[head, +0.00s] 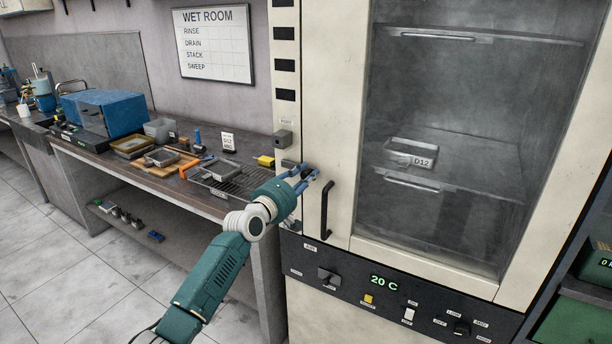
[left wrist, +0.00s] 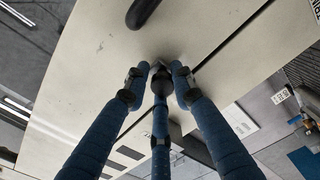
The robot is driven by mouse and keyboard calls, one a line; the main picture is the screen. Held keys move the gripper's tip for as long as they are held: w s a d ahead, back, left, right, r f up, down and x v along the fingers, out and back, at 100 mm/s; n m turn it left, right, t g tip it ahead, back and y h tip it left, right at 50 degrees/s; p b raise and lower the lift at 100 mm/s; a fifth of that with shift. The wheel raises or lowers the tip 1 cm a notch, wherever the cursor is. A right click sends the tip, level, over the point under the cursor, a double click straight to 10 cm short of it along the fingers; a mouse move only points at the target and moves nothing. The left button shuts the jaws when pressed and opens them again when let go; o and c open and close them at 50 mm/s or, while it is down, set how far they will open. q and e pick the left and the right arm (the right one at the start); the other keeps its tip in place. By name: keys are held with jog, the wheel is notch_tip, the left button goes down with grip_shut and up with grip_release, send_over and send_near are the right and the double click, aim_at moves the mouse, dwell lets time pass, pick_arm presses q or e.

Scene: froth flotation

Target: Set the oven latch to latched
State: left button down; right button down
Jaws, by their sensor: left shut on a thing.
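The oven (head: 343,120) is a tall cream cabinet with a large glass door window (head: 470,130); its door looks closed. My left gripper (head: 308,175) reaches the door's left edge, just left of the black door handle (head: 327,210). In the left wrist view, its blue fingers (left wrist: 161,78) are shut around a small dark knob, the oven latch (left wrist: 162,86). The fingers hide most of the latch, so I cannot tell its setting. The handle (left wrist: 142,12) also shows at the top of the left wrist view. My right gripper is not in view.
Behind the glass, a tray labelled D12 (head: 411,153) sits on a shelf. A control panel (head: 390,304) reading 20 C runs below the door. A workbench (head: 185,192) on the left holds a wire rack, trays and a blue box (head: 104,112). Floor at lower left is clear.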

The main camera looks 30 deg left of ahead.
pick_arm(q)
jog(key=shift+f, duration=0.3)
jog(key=c, duration=1.5)
grip_release()
jog(key=shift+a, duration=0.1)
jog(key=shift+c, duration=0.2)
jog(key=shift+a+r, duration=0.1)
jog(key=shift+s, duration=0.1)
jog(key=shift+s, duration=0.25)
jog(key=s+a, duration=0.1)
jog(key=s, duration=1)
jog(key=shift+s, duration=0.15)
